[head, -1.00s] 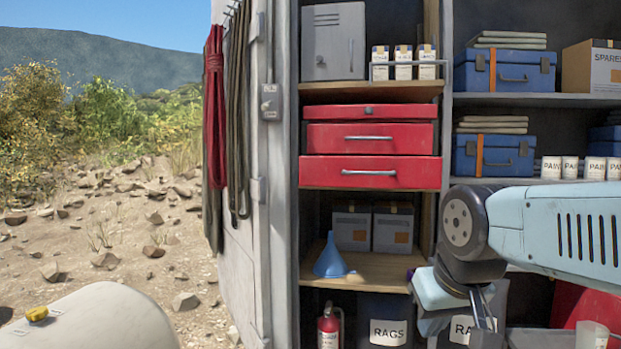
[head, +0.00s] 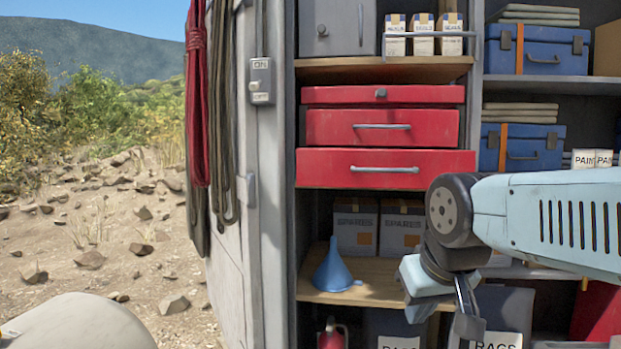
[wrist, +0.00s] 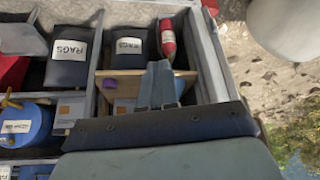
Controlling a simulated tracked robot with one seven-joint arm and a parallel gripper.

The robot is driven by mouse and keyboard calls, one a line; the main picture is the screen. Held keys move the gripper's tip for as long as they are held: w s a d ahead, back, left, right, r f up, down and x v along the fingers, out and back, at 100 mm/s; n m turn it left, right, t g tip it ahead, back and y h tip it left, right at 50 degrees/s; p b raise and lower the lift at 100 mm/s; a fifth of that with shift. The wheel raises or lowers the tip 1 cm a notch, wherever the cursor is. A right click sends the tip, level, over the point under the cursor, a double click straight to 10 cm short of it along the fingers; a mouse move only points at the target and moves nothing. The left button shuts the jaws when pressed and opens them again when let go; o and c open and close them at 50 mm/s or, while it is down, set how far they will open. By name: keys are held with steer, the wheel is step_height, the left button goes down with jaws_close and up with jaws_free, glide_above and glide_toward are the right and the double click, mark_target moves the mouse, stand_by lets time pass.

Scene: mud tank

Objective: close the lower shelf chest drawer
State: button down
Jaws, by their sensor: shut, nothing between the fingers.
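The red chest stands on a wooden shelf in the head view. Its lower drawer (head: 385,170) has a long silver handle and sticks out furthest. I cannot make out the drawers there.
Below the chest, a blue funnel (head: 333,270) and grey spares boxes (head: 356,230) stand on a wooden shelf. A rags bin (wrist: 70,58) and a red fire extinguisher (wrist: 168,40) are lower down. A grey cabinet upright (head: 478,90) stands right of the chest. Open ground lies left.

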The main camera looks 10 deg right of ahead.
steer(key=w+a+r+n, duration=0.4)
steer(key=w+r+n, duration=0.2)
steer(key=w+r, duration=0.6)
steer(key=n+t+y, duration=0.1)
steer(key=n+y, duration=0.2)
steer(key=n, duration=0.4)
glide_toward(315, 177)
steer(key=s+a, duration=0.2)
steer(key=s, duration=0.4)
steer(key=x, duration=0.3)
steer(key=w+d+x, duration=0.1)
steer(key=x, duration=0.6)
steer(key=shift+w+r, duration=0.1)
steer(key=shift+w, duration=0.5)
steer(key=shift+w+d, duration=0.25)
steer(key=shift+w, duration=0.4)
